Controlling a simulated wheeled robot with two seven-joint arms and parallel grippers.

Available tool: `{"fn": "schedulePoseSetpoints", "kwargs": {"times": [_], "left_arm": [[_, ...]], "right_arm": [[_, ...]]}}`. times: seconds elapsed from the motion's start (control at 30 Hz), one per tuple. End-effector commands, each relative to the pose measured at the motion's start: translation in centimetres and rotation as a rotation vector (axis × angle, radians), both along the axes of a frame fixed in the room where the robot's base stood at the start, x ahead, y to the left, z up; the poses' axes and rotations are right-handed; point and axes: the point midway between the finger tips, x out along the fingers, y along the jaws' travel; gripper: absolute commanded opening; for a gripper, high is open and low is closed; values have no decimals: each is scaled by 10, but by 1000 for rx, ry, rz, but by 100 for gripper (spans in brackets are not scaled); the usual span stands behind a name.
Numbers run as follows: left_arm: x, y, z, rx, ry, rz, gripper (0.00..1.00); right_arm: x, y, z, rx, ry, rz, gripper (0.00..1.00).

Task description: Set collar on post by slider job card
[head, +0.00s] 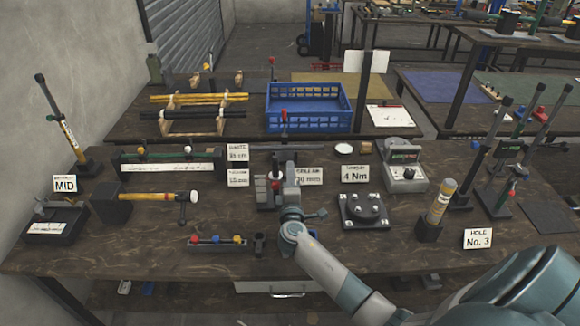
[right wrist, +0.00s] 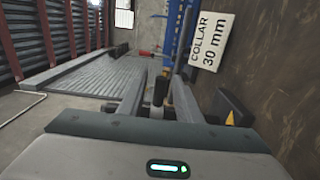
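The white COLLAR 30 mm card (head: 309,176) stands on the bench just right of my right gripper; it also shows in the right wrist view (right wrist: 211,42). A thin upright post with a red top (head: 284,122) rises behind my right gripper (head: 283,182). A grey block stand (head: 265,193) is partly hidden by the gripper. In the right wrist view, my gripper's two fingers (right wrist: 158,98) stand apart, with a dark upright cylinder (right wrist: 159,92) between them; gaps show on both sides. I cannot make out the collar. My left gripper is not in view.
A slider rail with coloured knobs (head: 168,160) lies at the left, a black round fixture (head: 364,209) right of the gripper, and a grey meter box (head: 404,172) beyond. A small rack with coloured knobs (head: 216,242) is front left. A blue crate (head: 308,108) stands behind.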

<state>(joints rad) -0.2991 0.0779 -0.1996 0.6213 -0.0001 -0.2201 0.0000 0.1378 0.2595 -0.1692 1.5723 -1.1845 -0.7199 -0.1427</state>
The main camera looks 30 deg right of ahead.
Motion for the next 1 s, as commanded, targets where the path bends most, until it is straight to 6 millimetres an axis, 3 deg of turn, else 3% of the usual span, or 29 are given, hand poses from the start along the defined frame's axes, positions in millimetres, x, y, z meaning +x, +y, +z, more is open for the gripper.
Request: {"fn": "schedulePoseSetpoints", "kwargs": {"times": [0.3, 0.67, 0.8, 1.0], "left_arm": [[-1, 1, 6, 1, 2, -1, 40], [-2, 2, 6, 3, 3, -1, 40], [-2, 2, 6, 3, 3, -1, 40], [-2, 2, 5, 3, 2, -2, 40]], "right_arm": [[25, -15, 0, -1, 1, 0, 31], [26, -16, 0, 0, 0, 1, 31], [26, -16, 0, 0, 0, 0, 0], [26, -16, -1, 0, 0, 0, 0]]}}
